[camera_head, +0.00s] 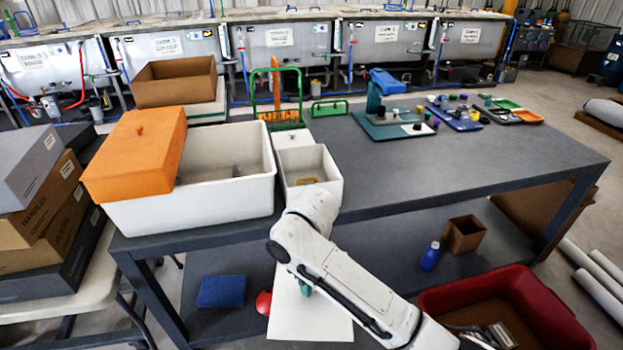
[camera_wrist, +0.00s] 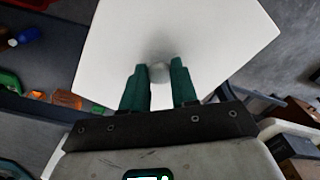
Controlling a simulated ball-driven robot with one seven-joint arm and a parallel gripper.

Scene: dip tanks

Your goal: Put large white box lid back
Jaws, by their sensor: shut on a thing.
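My gripper (camera_wrist: 158,72) has its green fingers shut on the round knob of a white lid (camera_wrist: 185,35). An orange lid (camera_head: 135,155) with a knob lies tilted over the box's left end. A smaller open white box (camera_head: 333,185) stands right of it.
The table (camera_head: 480,165) is clear in its middle right. Colored trays (camera_head: 400,125) with small parts stand at its back. A brown box (camera_head: 175,82) and a green rack (camera_head: 277,95) stand behind the white boxes. A red bin (camera_head: 545,295) is at lower right.

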